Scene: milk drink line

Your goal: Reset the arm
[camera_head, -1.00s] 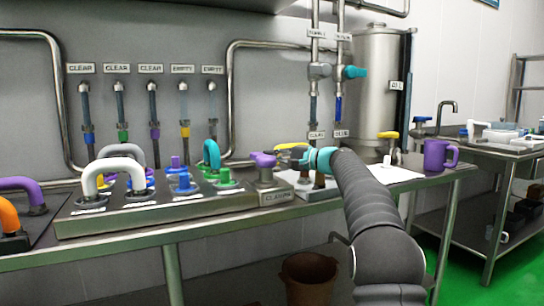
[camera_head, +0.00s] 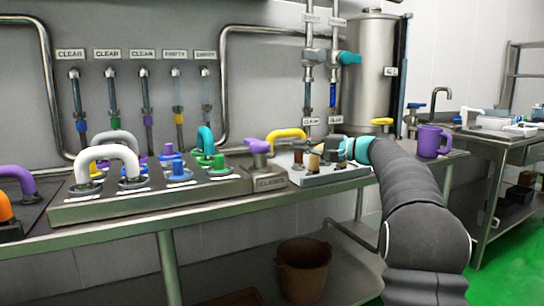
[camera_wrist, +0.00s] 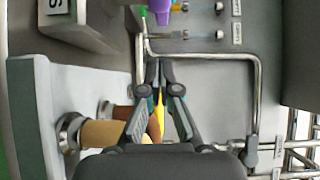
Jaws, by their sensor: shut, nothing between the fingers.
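My gripper (camera_head: 306,148) is in the head view at the end of my arm, above the white block with the tan and brown knobs. In the wrist view its two dark fingers (camera_wrist: 161,66) come together at their tips, with nothing held between them. A tan knob (camera_wrist: 100,133) and a brown knob (camera_wrist: 122,113) stand beside the fingers, to their left in the wrist view. A yellow curved handle (camera_head: 287,135) is behind the gripper in the head view. Whether the fingers touch anything cannot be told.
A purple knob (camera_head: 258,146) tops a labelled block left of the gripper. A panel (camera_head: 150,207) carries coloured knobs and curved handles farther left. A purple mug (camera_head: 430,142) and a steel tank (camera_head: 370,75) are at the right. A brown bucket (camera_head: 303,268) is below the counter.

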